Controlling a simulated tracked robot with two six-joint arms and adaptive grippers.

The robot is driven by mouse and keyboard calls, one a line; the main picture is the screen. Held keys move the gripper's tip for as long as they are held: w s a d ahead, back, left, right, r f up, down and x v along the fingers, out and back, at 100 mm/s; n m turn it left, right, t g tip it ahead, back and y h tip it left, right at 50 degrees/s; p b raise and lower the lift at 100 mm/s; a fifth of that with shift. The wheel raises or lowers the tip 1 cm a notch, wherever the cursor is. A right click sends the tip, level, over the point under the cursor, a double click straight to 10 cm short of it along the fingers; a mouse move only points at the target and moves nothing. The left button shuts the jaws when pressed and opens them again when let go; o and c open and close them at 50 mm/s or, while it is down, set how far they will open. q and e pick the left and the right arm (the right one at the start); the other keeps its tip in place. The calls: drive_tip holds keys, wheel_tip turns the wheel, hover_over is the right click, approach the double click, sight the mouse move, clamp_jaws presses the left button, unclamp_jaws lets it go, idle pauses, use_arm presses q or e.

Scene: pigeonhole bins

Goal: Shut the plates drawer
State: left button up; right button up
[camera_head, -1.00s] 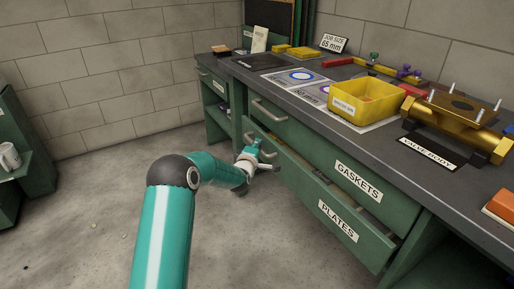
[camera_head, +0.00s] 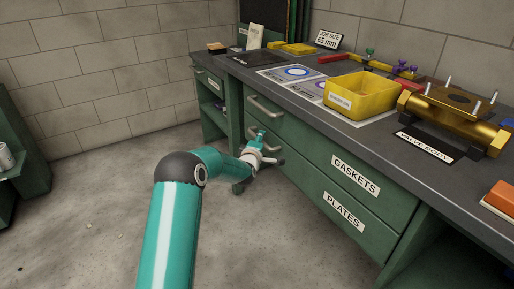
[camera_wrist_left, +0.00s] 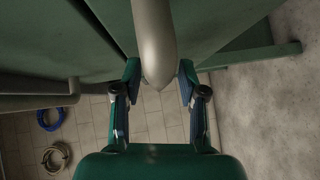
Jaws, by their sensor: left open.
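The plates drawer (camera_head: 312,189) is the lower green drawer with the PLATES label. In the head view its front looks flush with the gaskets drawer (camera_head: 325,153) above, with no gap showing. My left gripper (camera_head: 267,147) is at the far end of the plates drawer front. In the left wrist view my left gripper (camera_wrist_left: 160,79) is open, with a grey bar handle (camera_wrist_left: 153,35) between its fingers. The gripper hides most of the plates drawer's handle in the head view. My right gripper is not in view.
The gaskets drawer's handle (camera_head: 266,106) sticks out just above my gripper. The bench top (camera_head: 375,142) carries a yellow bin (camera_head: 360,97) and a brass valve body (camera_head: 455,115). The floor (camera_head: 100,230) left of my arm is mostly clear.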

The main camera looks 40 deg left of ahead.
use_arm(q)
drive_tip(key=v, duration=1.1)
drive_tip(key=shift+s+d, duration=0.2)
drive_tip(key=shift+s, duration=0.1)
